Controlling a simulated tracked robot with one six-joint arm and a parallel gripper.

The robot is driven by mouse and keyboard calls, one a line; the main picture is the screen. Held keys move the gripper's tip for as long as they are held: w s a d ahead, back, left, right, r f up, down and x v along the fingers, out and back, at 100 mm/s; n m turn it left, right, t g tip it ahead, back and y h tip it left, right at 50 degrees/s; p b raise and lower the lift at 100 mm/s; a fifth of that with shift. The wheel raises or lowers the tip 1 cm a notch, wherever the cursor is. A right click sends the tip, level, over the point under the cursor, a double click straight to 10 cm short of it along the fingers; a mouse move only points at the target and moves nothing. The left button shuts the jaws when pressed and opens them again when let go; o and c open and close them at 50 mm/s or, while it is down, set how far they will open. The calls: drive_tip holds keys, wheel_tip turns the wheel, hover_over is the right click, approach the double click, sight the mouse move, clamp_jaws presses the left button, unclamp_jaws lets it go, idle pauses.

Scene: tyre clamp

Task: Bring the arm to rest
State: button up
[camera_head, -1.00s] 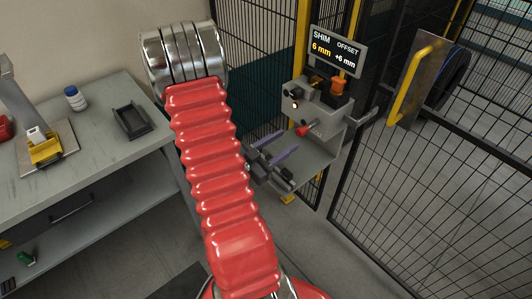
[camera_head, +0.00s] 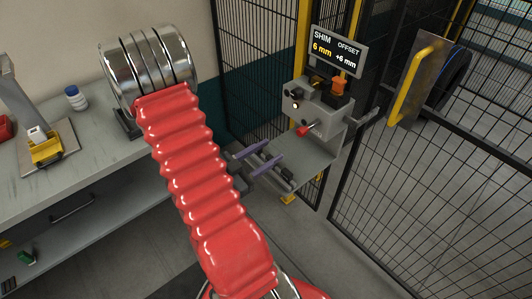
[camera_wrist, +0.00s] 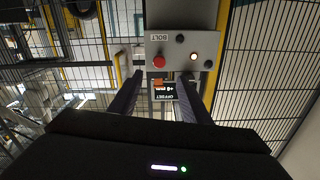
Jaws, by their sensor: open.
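My red ribbed arm (camera_head: 190,175) rises from the bottom of the head view to a shiny metal joint (camera_head: 150,70) at the upper left. My gripper (camera_head: 272,151) shows past the right side of the arm, with its two purple-grey fingers apart and nothing between them. It is in front of the grey clamp station (camera_head: 318,112) and looks apart from it. In the wrist view both dark fingers (camera_wrist: 157,88) are spread, with the station's panel, seen upside down, beyond them. Part of the gripper's body is hidden behind the arm in the head view.
The station has a screen (camera_head: 335,50) reading 6 mm, a red button (camera_head: 303,131) and a shelf (camera_head: 300,165). Black mesh fencing (camera_head: 440,190) stands right. A grey workbench (camera_head: 95,150) is left, with a white bottle (camera_head: 75,97) and yellow-grey fixture (camera_head: 46,148).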

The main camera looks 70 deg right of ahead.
idle(0.4)
drive_tip(key=w+a+f+n+t+y, duration=0.1)
drive_tip(key=w+f+n+t+y, duration=0.55)
drive_tip(key=f, duration=0.65)
drive_tip(key=w+a+n+t+y, duration=0.3)
drive_tip(key=w+a+t+y, duration=0.25)
drive_tip(key=w+a, duration=0.95)
drive_tip(key=s+a+r+n+y, duration=0.1)
drive_tip(key=a+r+n+y, duration=0.4)
drive_tip(key=a+r+n, duration=0.8)
drive_tip(key=s+a+r+n+t, duration=0.1)
drive_tip(key=s+a+r, duration=0.2)
drive_tip(key=a+r, duration=0.2)
drive_tip(key=s+a+r+n+t+h, duration=0.1)
drive_tip(key=s+a+r, duration=0.3)
drive_tip(key=r, duration=0.6)
drive_tip(key=shift+a+r+n, duration=0.3)
drive_tip(key=shift+a+n, duration=0.15)
drive_tip(key=shift+a, duration=0.45)
